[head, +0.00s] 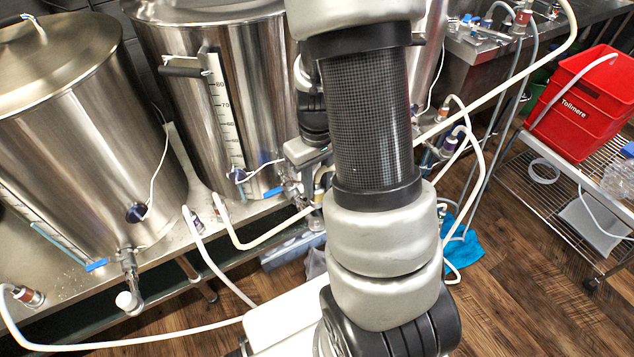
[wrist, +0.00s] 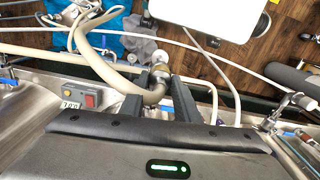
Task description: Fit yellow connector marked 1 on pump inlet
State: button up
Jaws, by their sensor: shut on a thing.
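In the wrist view my gripper (wrist: 157,98) is shut on the end of a thick beige hose (wrist: 112,78). The hose curves in from the upper left to between the fingers. A silver metal fitting (wrist: 160,72) with a pale round end lies at or just beyond the fingertips. I cannot tell whether it touches the held hose end. No yellow colour or mark 1 is readable on the held piece, and I cannot clearly pick out the pump inlet. In the head view my gripper's body shows behind my arm, beside the kettle bench; its fingertips are not clear there.
Steel kettles (head: 228,95) with valves stand on a bench at left and centre. White hoses (head: 220,268) loop around the bench edge. A control box with a red button (wrist: 90,101) is left of my gripper. A red bin (head: 585,100) stands on a wire rack at right.

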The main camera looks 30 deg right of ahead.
jog(key=shift+r+p, duration=1.7)
jog(key=shift+r, duration=0.55)
